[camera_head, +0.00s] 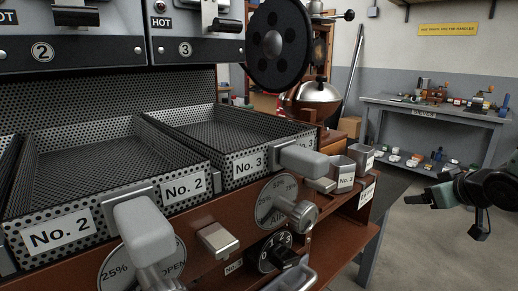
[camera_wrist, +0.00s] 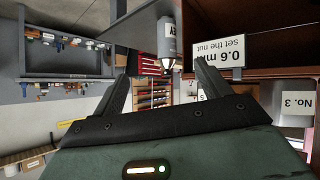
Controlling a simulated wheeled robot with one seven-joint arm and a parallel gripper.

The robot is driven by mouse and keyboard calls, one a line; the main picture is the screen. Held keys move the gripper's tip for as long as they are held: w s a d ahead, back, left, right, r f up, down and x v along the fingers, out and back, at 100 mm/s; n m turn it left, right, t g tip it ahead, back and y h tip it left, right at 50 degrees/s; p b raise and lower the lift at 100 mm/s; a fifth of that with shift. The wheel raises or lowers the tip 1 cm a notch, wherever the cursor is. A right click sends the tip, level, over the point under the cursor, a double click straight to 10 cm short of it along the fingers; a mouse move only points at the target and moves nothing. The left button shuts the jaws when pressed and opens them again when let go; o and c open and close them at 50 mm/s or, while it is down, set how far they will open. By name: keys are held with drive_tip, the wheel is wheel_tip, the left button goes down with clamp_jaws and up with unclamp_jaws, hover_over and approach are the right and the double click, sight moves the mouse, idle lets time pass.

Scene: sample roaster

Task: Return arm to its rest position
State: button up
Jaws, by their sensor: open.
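My gripper (camera_head: 412,198) is at the right edge of the head view, held in the air over the floor, to the right of the roaster (camera_head: 225,250) and apart from it. Its jaws point left. In the wrist view my gripper (camera_wrist: 160,60) shows two dark fingers spread wide, with nothing held between them. The wrist picture is upside down. Part of my arm is cut off by the head view's right edge.
Perforated trays No. 2 (camera_head: 62,232) and No. 3 (camera_head: 246,163) sit on the roaster. Handles and small labelled bins (camera_head: 343,172) stick out at its right end. A grey workbench (camera_head: 440,108) with small items stands behind. Floor (camera_head: 425,250) near my gripper is clear.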

drive_tip(key=s+a+f+m+g, duration=0.1)
drive_tip(key=s+a+f+g, duration=0.1)
drive_tip(key=s+a+g, duration=0.35)
drive_tip(key=s+a+f+m+g, duration=0.1)
drive_tip(key=s+a+f+g, duration=0.2)
drive_tip(key=s+a, duration=0.55)
drive_tip(key=s+a+r+n+g, duration=0.25)
drive_tip(key=s+a+n, duration=0.45)
drive_tip(key=s+a, duration=0.8)
wheel_tip(320, 180, up, 18)
drive_tip(key=a+p, duration=0.1)
drive_tip(key=p, duration=1.7)
drive_tip(key=shift+w+y, duration=0.3)
drive_tip(key=shift+w, duration=0.15)
drive_tip(key=shift+f, duration=0.1)
